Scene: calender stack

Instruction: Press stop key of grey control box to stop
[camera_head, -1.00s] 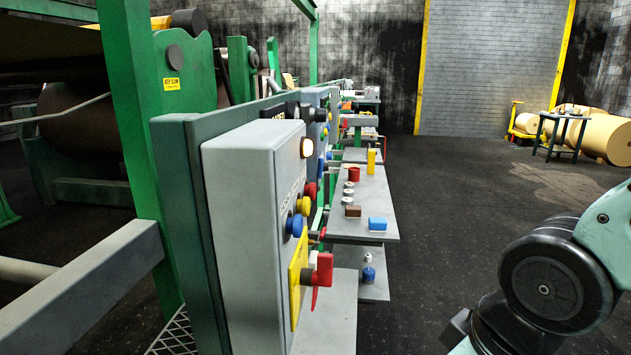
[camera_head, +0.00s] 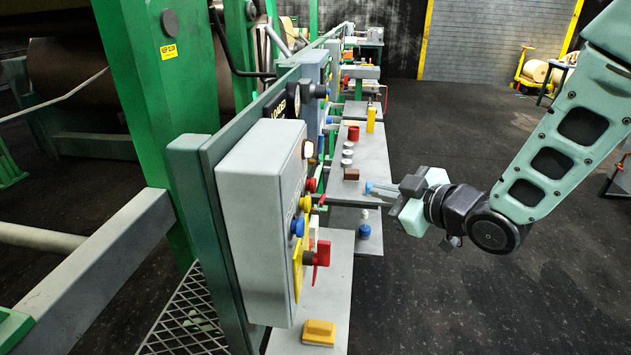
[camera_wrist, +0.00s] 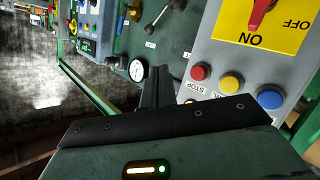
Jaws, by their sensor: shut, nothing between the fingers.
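The grey control box (camera_head: 258,195) stands at left centre in the head view, its button face turned right. Its red stop key (camera_head: 311,184) sits above a yellow key (camera_head: 305,203) and a blue key (camera_head: 297,226). In the wrist view the red key (camera_wrist: 200,72) has a STOP label beneath it, beside the yellow key and blue key. My gripper (camera_head: 384,191) is shut and empty, to the right of the box and apart from it, pointing left. In the wrist view my gripper (camera_wrist: 156,80) shows left of the stop key.
A red switch handle (camera_head: 321,253) juts from the box on a yellow plate below the keys. A grey shelf (camera_head: 365,150) behind holds a red cylinder, a brown block and a yellow bottle. A yellow block (camera_head: 319,332) lies on the nearer shelf. The right floor is open.

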